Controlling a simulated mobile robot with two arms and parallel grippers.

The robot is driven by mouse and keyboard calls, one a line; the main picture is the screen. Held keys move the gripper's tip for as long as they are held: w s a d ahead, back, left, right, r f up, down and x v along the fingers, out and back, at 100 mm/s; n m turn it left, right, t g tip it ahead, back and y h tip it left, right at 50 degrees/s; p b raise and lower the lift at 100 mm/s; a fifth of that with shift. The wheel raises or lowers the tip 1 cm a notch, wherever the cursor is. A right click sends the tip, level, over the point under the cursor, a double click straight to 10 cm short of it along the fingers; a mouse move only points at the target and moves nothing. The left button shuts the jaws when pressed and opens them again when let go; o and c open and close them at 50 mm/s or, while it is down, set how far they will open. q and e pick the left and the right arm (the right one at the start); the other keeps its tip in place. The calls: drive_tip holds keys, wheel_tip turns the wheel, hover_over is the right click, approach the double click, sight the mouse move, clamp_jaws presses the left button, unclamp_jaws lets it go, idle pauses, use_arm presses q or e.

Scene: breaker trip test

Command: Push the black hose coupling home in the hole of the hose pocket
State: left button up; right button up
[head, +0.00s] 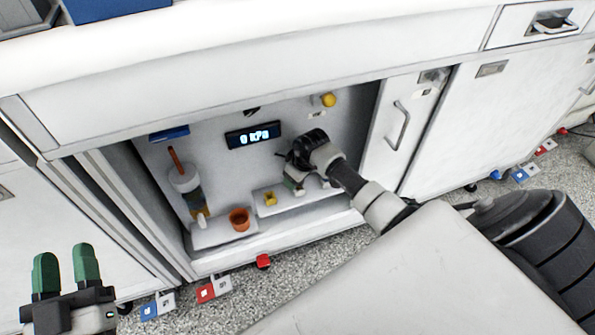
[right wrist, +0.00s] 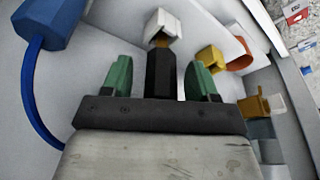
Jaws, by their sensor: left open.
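In the right wrist view, the black hose coupling (right wrist: 161,76) stands between the two green fingers of my right gripper (right wrist: 160,82). A gap shows on each side of it, so the gripper looks open around it. Its far end meets a small white block with a brass-coloured inside (right wrist: 163,24), perhaps the hose pocket; how deep it sits is hidden. In the head view, my right gripper (head: 293,178) is inside the open cabinet bay, mostly hidden by its own wrist. My left gripper (head: 66,272) is open and empty at the lower left, outside the bay.
The bay holds a display reading "0 kPa" (head: 253,135), a yellow knob (head: 328,100), a bottle (head: 186,185), an orange cup (head: 239,219) and a small yellow block (head: 270,199). A blue tube (right wrist: 30,100) curves close by my right gripper. Tags lie on the floor in front.

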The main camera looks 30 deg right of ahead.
drive_tip(key=shift+r, duration=0.1)
drive_tip(key=shift+r, duration=0.15)
drive_tip(key=p+v, duration=0.2)
drive_tip(key=v, duration=0.2)
drive_tip(key=shift+s+r, duration=0.1)
drive_tip(key=shift+r, duration=0.1)
use_arm(q)
drive_tip(key=s+a+f+g+y+p, duration=0.1)
drive_tip(key=s+a+f+g+y, duration=0.1)
drive_tip(key=f+g, duration=0.4)
drive_tip(key=s+a+f+g+y+p, duration=0.1)
drive_tip(key=s+a+f+g+y, duration=0.1)
drive_tip(key=s+f+g, duration=0.2)
drive_tip(key=shift+f+n+g+p, duration=0.35)
drive_tip(key=shift+f+n+g, duration=0.05)
drive_tip(key=shift+f+g, duration=0.9)
use_arm(e)
drive_tip(key=shift+v, duration=3)
